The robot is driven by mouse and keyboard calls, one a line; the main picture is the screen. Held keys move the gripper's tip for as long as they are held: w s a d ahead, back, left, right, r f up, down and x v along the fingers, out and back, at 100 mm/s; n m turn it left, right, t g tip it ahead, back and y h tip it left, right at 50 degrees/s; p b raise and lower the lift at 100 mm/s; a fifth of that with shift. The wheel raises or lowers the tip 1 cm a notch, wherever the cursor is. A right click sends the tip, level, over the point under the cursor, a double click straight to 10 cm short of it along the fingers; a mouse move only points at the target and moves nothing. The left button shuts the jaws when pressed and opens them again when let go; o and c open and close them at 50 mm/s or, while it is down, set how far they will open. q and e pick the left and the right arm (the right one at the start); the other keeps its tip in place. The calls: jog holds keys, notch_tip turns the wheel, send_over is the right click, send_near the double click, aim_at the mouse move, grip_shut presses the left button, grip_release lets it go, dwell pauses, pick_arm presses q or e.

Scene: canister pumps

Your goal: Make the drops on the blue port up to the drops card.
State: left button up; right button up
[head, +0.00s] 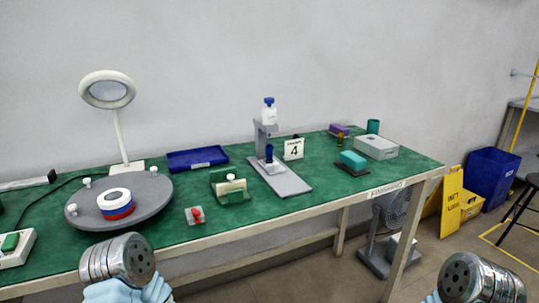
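The white card (293,149) with a "4" and a small unreadable line stands on the green table, right of a grey stand (282,180). A white bottle with a blue cap (269,111) sits on top of the stand, and a small blue part (269,153) is below it. No drops can be made out, and I cannot tell which part is the blue port. My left arm's metal end (118,260) is at the bottom left and my right one (480,280) at the bottom right, both in front of the table. Their fingertips are not clearly shown.
A round grey plate (155,190) holds a white, red and blue drum (116,204). Also on the table are a magnifier lamp (108,90), blue tray (197,159), green holder (231,190), red knob (195,215), teal block (353,160) and grey box (376,147).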

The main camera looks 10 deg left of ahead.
pick_arm(q)
grip_shut()
dwell(1.6)
